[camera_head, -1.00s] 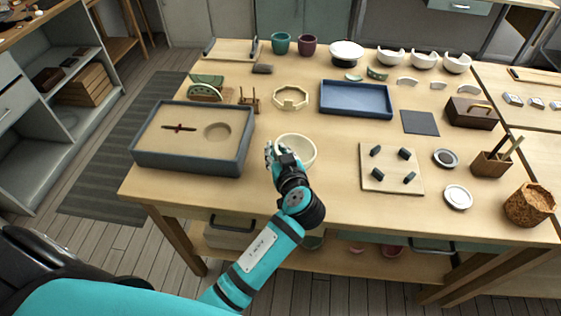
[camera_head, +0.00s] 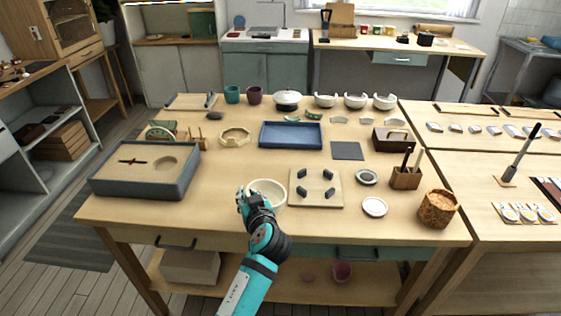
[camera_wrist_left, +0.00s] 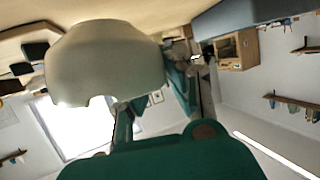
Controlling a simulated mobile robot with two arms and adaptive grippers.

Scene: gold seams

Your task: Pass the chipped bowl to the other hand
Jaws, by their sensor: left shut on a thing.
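The chipped bowl (camera_head: 270,187) is cream white and shows near the front middle of the table, left of the square board. My left gripper (camera_head: 243,197) is shut on its left side. In the left wrist view the bowl (camera_wrist_left: 105,55) fills the upper left, tilted in the picture, with a notch in its rim. The left gripper's fingers (camera_wrist_left: 150,105) are at its lower right side, partly hidden by the bowl. I cannot tell for sure how far the bowl is off the tabletop. My right gripper is in no view.
The square board (camera_head: 316,200) with several dark pegs lies right of the bowl. A grey-rimmed sand tray (camera_head: 110,188) is at left, a blue tray (camera_head: 291,146) behind. Several white bowls (camera_head: 355,102) line the back. A cork pot (camera_head: 438,209) stands at right.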

